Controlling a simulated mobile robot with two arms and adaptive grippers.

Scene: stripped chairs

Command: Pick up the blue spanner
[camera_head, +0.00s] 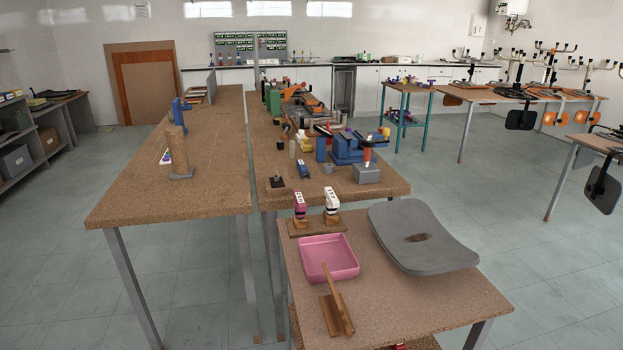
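I cannot pick out a blue spanner with certainty. A small blue object (304,169) lies on the middle workbench (268,196), but it is too small to tell what it is. A large blue vise (349,148) stands to its right on the same bench. Neither of my grippers shows in the head view.
The near table (420,311) holds a pink tray (328,258), a wooden piece (336,305) and a grey chair seat (424,236). A teal trolley (406,88) stands farther back. Chair frames sit on the right tables. Grey floor (550,240) is clear at right.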

